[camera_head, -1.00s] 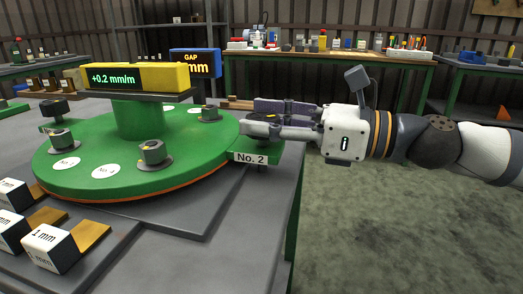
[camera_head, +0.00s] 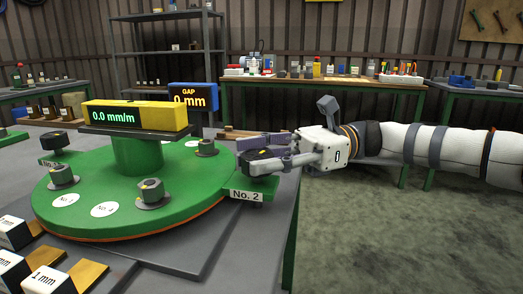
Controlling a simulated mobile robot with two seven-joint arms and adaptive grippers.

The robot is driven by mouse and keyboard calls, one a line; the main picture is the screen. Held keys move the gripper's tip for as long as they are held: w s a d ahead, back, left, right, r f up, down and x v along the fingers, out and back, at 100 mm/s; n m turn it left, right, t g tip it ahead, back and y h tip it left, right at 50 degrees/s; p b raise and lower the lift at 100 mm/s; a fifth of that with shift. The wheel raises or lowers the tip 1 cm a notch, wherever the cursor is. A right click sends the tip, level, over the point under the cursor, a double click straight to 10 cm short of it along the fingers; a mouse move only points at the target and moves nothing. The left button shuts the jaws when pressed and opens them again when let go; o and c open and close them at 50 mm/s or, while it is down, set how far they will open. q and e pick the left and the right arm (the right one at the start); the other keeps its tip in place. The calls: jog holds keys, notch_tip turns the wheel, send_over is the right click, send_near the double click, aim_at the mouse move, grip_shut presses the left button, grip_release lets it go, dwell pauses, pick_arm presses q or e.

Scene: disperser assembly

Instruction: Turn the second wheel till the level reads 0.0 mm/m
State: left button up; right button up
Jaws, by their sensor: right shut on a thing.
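The yellow level (camera_head: 150,114) sits on top of the green disc's (camera_head: 120,212) central column, and its display reads 0.0 mm/m. The second wheel (camera_head: 262,160) is a dark knob on the green bracket with the label No. 2 (camera_head: 246,195), at the right edge of the disc. My right gripper (camera_head: 262,154) comes in from the right and is shut on this wheel, one finger on its near side and one on its far side. The fingers partly cover the wheel. My left gripper is not in view.
Several grey bolts (camera_head: 151,193) stand on the disc. Another dark wheel (camera_head: 54,141) is at the disc's left. White 1 mm blocks (camera_head: 47,279) lie at the table's front left. A blue GAP display (camera_head: 192,97) stands behind. Open floor (camera_head: 400,240) lies to the right.

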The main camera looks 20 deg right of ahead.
jog(key=shift+f+g, duration=0.2)
jog(key=shift+g, duration=0.1)
jog(key=o, duration=1.1)
jog(key=shift+a, duration=0.1)
jog(key=shift+o, duration=0.2)
jog(key=shift+r, duration=0.1)
jog(key=w+d, duration=0.1)
jog(key=d, duration=1.1)
